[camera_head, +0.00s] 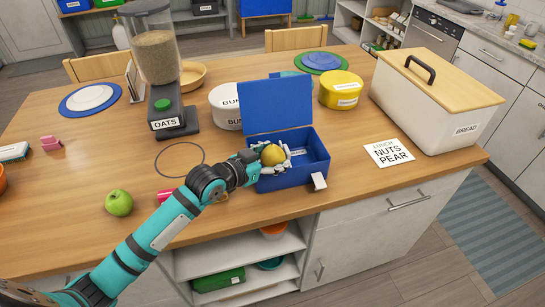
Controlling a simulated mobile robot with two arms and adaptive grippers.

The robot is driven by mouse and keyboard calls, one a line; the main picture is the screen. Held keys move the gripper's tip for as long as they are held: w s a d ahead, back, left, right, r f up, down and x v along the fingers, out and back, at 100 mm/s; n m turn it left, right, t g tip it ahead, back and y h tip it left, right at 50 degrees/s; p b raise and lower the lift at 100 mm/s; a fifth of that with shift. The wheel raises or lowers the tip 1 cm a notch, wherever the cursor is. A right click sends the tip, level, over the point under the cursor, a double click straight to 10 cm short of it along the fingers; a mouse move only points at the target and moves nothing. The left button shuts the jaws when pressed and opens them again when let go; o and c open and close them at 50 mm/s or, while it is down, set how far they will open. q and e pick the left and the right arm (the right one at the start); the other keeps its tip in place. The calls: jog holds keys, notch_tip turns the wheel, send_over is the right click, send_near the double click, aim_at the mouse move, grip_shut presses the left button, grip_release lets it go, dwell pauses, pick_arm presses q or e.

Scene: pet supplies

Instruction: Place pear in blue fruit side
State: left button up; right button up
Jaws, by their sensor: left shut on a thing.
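My left gripper (275,160) is shut on a yellow pear (272,154). It holds the pear at the left part of the open blue lunch box (283,184). I cannot tell whether the pear touches the box floor. The box's blue lid (278,105) stands up at the back. The right part of the box looks empty, and a small label near the middle is partly hidden by the gripper. My right gripper is not in view.
A card reading "LUNCH NUTS PEAR" (389,153) lies to the right, before a bread bin (420,105). An oats dispenser (164,110), a white tub (224,108) and a yellow tub (341,90) stand behind. A green apple (119,203) sits at the left front.

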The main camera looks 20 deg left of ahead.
pick_arm(q)
jog(key=o, duration=1)
jog(key=shift+s+f, duration=0.15)
jog(key=shift+f, duration=0.3)
jog(key=o, duration=0.3)
jog(key=shift+f, duration=0.2)
jog(key=shift+r, duration=0.4)
jog(key=shift+s+a+r, duration=0.15)
jog(key=shift+s+r, duration=0.1)
jog(key=shift+r+b+v, duration=0.2)
jog(key=shift+b+v, duration=0.05)
jog(key=shift+v, duration=1.7)
jog(key=shift+r+b+v, duration=0.15)
jog(key=shift+b+v, duration=0.05)
jog(key=shift+v, duration=1.7)
jog(key=shift+r+b+v, duration=0.2)
jog(key=shift+b+v, duration=0.05)
jog(key=shift+v, duration=1.7)
jog(key=shift+w+f, duration=0.1)
jog(key=shift+w, duration=0.15)
